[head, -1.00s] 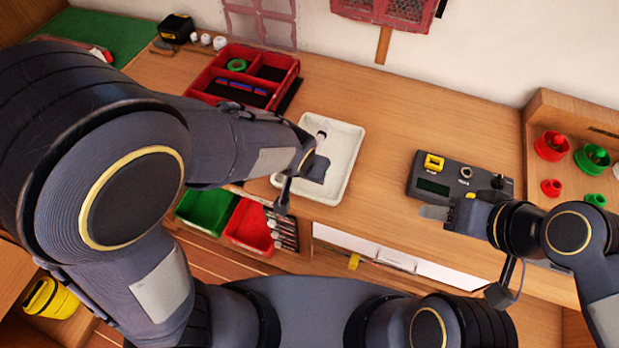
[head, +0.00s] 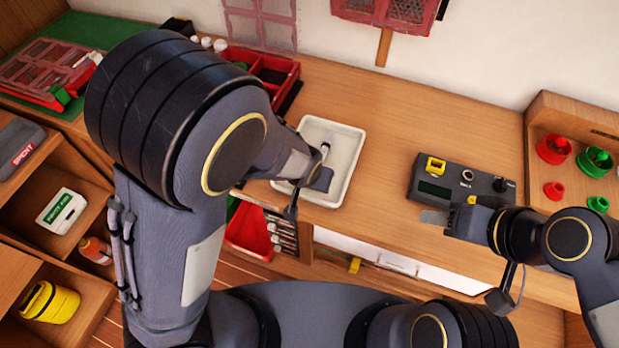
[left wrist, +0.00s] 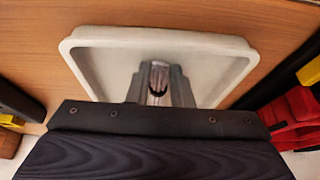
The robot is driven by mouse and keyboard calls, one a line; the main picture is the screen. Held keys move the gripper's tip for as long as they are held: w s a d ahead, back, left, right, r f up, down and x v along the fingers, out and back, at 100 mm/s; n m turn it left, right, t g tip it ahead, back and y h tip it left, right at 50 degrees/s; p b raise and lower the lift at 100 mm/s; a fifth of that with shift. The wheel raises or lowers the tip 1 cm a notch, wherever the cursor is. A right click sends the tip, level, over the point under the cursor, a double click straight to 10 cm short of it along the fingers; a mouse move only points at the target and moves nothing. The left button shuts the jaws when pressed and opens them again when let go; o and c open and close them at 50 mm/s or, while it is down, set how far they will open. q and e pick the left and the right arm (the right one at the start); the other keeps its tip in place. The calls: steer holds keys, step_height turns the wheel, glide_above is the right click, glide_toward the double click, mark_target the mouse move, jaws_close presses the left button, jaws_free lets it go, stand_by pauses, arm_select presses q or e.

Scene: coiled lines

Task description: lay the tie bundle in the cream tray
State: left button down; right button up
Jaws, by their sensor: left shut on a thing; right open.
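The cream tray (head: 352,140) sits on the bench in the middle of the head view. Its rim fills the upper part of the left wrist view (left wrist: 85,70). My left gripper (head: 324,158) is over the tray and points into it. It is shut on the tie bundle, a small pale, dark-edged piece (left wrist: 158,78) between its fingers. In the head view the bundle is mostly hidden by the gripper. I cannot tell whether it touches the tray floor. My right gripper (head: 436,217) is open and empty, by the front edge of the grey device.
The grey device (head: 455,183) with a yellow part stands right of the tray. A red divided box (head: 270,70) stands behind left. A wooden rack (head: 575,150) with red and green pieces is far right. The bench behind the tray is clear.

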arm_select(q)
steer(key=shift+s+a+f, duration=0.15)
steer(key=shift+s+f, duration=0.2)
steer(key=shift+f, duration=0.2)
steer(key=c, duration=1.3)
jaws_free()
steer(key=shift+s+a+f+b, duration=0.1)
steer(key=shift+a+f+b, duration=0.05)
steer(key=shift+b, duration=0.2)
steer(key=r, duration=0.1)
steer(key=r+p, duration=0.1)
steer(key=r, duration=0.1)
steer(key=shift+d+r, duration=0.35)
steer(key=shift+r, duration=0.05)
steer(key=d+p+v, duration=0.1)
steer(key=p+v, duration=0.2)
steer(key=v, duration=0.5)
steer(key=s+a+r+n+h, duration=0.1)
steer(key=s+a+r, duration=0.2)
steer(key=a, duration=0.3)
steer(key=s+a+r+n+h, duration=0.1)
steer(key=s+a+r+n, duration=0.1)
steer(key=s+a, duration=0.3)
steer(key=s+a+r+n+t, duration=0.1)
steer(key=s+a+r+n, duration=0.1)
steer(key=s+a+r, duration=0.2)
steer(key=a, duration=0.3)
steer(key=shift+s+a+r+h, duration=0.15)
steer(key=shift+s+a+h, duration=0.25)
